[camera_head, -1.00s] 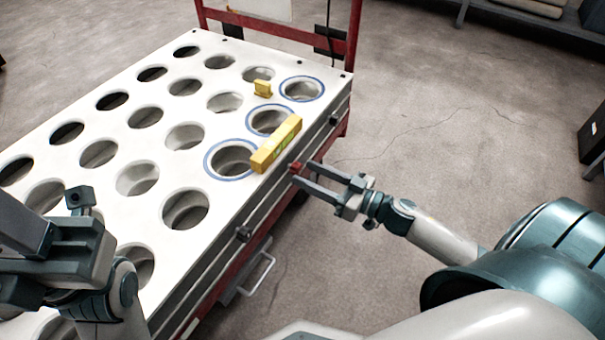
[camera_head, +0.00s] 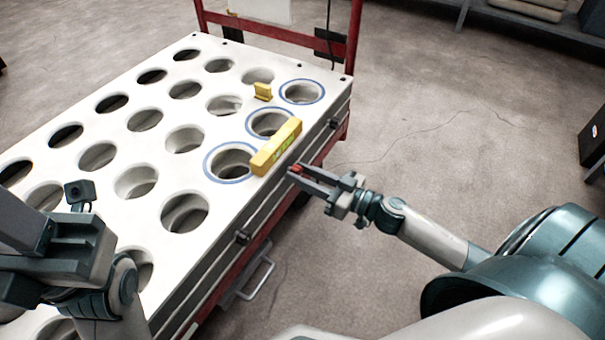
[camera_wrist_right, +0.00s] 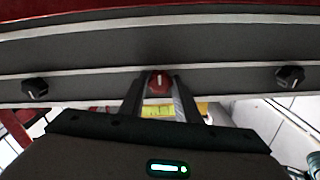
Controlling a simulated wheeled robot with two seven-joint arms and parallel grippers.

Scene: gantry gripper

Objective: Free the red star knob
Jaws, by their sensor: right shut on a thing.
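The red star knob (camera_head: 297,169) is on the side edge of the white perforated table. It also shows in the right wrist view (camera_wrist_right: 158,83), between my two fingers. My right gripper (camera_head: 299,173) is shut on the red knob, with the fingers on either side of it; they partly hide it in the head view. My left gripper (camera_head: 62,250) is over the near left of the table, away from the knob; its fingers do not show clearly.
Black knobs (camera_head: 242,238) (camera_wrist_right: 290,76) sit along the same edge on both sides. A red frame (camera_head: 355,35) rises behind.

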